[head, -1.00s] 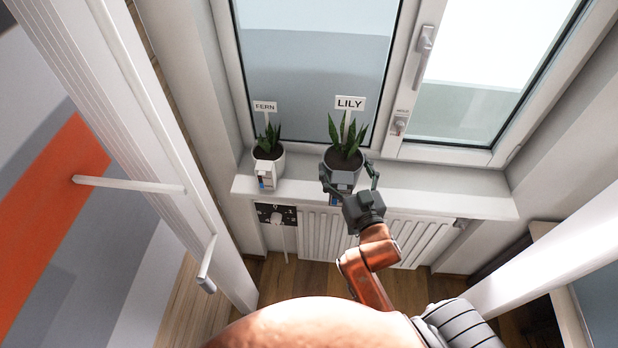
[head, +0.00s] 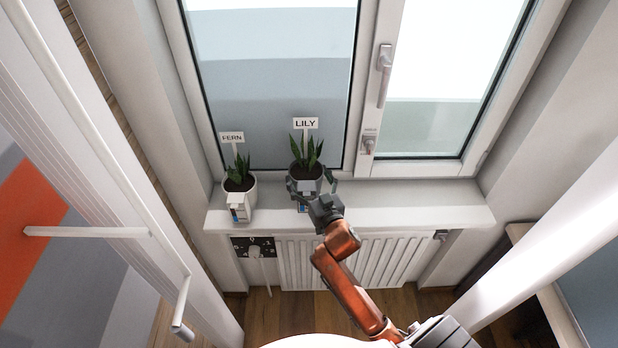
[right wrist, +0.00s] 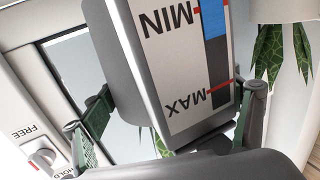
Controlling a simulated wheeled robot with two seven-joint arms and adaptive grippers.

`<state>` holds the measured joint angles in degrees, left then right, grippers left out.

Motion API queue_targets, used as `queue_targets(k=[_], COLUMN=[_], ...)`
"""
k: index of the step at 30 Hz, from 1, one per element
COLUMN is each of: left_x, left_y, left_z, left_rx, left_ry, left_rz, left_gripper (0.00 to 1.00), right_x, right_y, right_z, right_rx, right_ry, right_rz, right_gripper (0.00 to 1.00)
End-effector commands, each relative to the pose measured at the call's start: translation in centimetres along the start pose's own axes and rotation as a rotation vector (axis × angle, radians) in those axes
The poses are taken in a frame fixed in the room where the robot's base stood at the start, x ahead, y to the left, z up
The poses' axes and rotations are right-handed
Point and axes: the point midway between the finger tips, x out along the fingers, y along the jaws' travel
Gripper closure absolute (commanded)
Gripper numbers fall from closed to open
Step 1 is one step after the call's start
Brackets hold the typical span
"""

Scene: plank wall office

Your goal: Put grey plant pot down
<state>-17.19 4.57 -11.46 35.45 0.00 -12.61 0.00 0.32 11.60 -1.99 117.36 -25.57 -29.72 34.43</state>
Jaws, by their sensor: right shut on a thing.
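The grey plant pot (head: 306,183) holds a dark green spiky plant and a white sign reading LILY (head: 305,123). It is upright at the white window sill (head: 400,205), in front of the left pane. I cannot tell if its base touches the sill. My right gripper (head: 312,187) is shut on it, a finger on each side. In the right wrist view the pot's grey wall (right wrist: 130,50) fills the middle, with an upside-down MIN/MAX label, between the gripper's fingers (right wrist: 168,118). My left gripper is not in view.
A white pot (head: 251,197) with a FERN sign stands left of the grey pot, with a gap between. The sill to the right is clear. A window handle (head: 384,70) is above. A radiator (head: 375,262) and a dial panel (head: 255,248) are below.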

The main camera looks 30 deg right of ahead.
Motion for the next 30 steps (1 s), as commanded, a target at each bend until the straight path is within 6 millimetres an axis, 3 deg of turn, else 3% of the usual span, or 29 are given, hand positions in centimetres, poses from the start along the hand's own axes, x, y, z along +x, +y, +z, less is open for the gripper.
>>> queue_targets(k=[5, 15, 27, 28, 30], left_x=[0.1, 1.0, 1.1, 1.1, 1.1], left_y=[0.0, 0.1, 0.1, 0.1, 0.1], left_z=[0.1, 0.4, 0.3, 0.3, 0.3], left_rx=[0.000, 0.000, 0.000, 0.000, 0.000], left_ry=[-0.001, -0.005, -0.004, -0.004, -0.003], left_rz=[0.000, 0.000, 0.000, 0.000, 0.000], left_gripper=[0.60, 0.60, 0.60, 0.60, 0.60], right_x=[0.4, 0.7, 0.7, 0.7, 0.7], right_y=[0.0, 0.0, 0.0, 0.1, 0.1], right_z=[-0.1, 3.3, 3.6, 4.2, 4.2], right_rx=[-0.001, -0.003, -0.001, 0.000, -0.001], right_ry=[0.013, 0.012, 0.012, -0.001, -0.001], right_rz=[-0.002, -0.004, -0.003, -0.001, -0.001], right_gripper=[0.77, 0.77, 0.77, 0.17, 0.12])
